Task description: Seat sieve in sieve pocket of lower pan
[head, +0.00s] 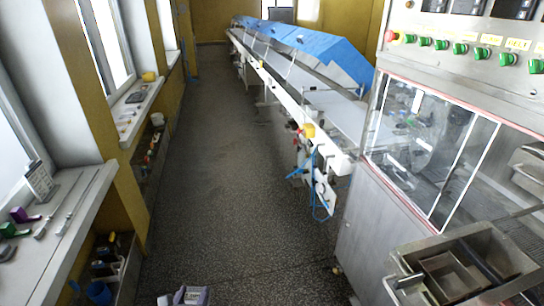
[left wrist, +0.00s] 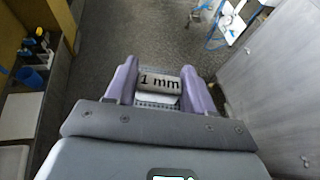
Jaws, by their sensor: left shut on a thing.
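My left gripper (head: 184,298) shows at the bottom edge of the head view, over the floor of the aisle. The metal lower pan (head: 478,240) is at the bottom right of the head view, on the machine's front, with a recessed rectangular pocket inside. The sieve is well to the left of the pan, apart from it. My right gripper is not in view.
The machine (head: 375,235) with its glass window and green buttons stands on the right. A long conveyor with blue covers (head: 325,50) runs back behind it. A windowsill (head: 60,215) with small tools lines the left. The dark floor (head: 215,190) between is clear.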

